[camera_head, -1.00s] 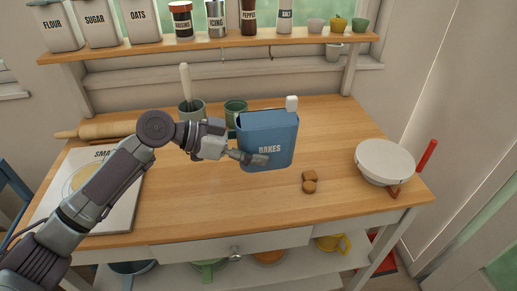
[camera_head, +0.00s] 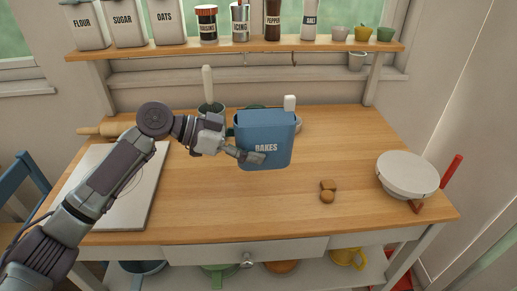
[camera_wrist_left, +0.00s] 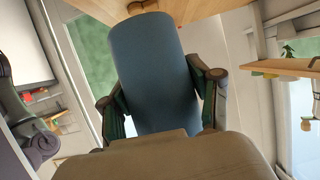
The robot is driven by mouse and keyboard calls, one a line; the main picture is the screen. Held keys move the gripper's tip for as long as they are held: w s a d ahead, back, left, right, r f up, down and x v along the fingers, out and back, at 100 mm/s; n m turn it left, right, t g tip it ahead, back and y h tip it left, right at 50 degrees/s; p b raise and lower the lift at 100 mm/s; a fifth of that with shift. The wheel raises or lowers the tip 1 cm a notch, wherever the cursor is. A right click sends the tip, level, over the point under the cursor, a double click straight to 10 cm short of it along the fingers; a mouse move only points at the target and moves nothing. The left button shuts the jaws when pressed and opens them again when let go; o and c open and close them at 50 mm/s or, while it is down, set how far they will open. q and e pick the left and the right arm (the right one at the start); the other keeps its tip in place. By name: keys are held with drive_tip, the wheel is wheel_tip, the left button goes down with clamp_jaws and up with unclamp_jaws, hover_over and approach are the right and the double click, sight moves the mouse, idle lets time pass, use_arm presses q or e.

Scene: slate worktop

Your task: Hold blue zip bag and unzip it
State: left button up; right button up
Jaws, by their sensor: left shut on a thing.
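The blue zip bag (camera_head: 265,140), lettered "BAKES", is near the middle of the head view, upright with a slight tilt. A small white tab (camera_head: 290,102) stands at its top right corner. My left gripper (camera_head: 250,156) is shut on the bag at its lower left. In the left wrist view the blue bag (camera_wrist_left: 155,65) fills the middle, with a finger of my left gripper (camera_wrist_left: 162,100) on each side. The bag's inside is not visible, and I cannot tell whether its top is open. My right gripper is not in view.
Two brown biscuits (camera_head: 328,190) lie on the wooden worktop (camera_head: 210,205) right of the bag. A white round lidded pan (camera_head: 408,174) with a red handle is at the right. A pale board or book (camera_head: 140,200) lies left under my arm. A jar shelf (camera_head: 330,44) runs behind.

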use_arm(q)
drive_tip(key=shift+w+a+b, duration=0.25)
drive_tip(key=shift+w+a, duration=0.2)
drive_tip(key=shift+a, duration=0.4)
drive_tip(key=shift+w+a+b, duration=0.3)
drive_tip(key=shift+w+a, duration=0.15)
drive_tip(key=shift+a, duration=0.35)
drive_tip(key=shift+w+a+b, duration=0.25)
drive_tip(key=shift+w+a, duration=0.2)
drive_tip(key=shift+a, duration=0.4)
drive_tip(key=shift+f+b, duration=1.9)
drive_tip(key=shift+f, duration=0.85)
drive_tip(key=shift+f+b, duration=1.05)
drive_tip(key=shift+f, duration=0.4)
drive_tip(key=shift+f+b, duration=0.75)
drive_tip(key=shift+f, duration=0.45)
